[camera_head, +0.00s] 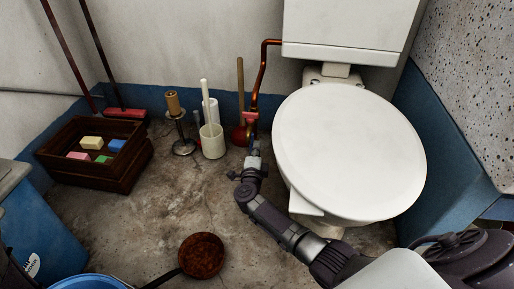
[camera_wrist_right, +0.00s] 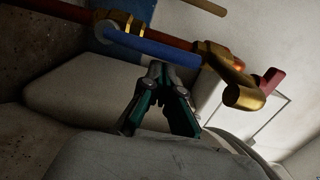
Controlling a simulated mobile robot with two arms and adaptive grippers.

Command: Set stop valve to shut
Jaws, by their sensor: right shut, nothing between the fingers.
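The copper pipe (camera_head: 262,72) comes down the wall left of the toilet, with a valve (camera_head: 252,116) low on it. In the right wrist view the pipe carries brass fittings (camera_wrist_right: 215,52), a blue lever-like bar (camera_wrist_right: 152,45) lying nearly along the pipe, a brass spout (camera_wrist_right: 245,96) and a small red handle (camera_wrist_right: 271,82). My right gripper (camera_head: 254,150) is just below the valve; in the wrist view its fingers (camera_wrist_right: 166,70) are together and empty, close below the blue bar. I cannot tell whether they touch it. My left gripper is not in view.
The toilet (camera_head: 350,150) stands close right of my right arm. A toilet brush holder (camera_head: 212,142), a plunger (camera_head: 240,134) and a paper-roll stand (camera_head: 183,145) are left of the valve. A wooden crate (camera_head: 95,180) and a rusty pan (camera_head: 201,256) are farther left and nearer.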

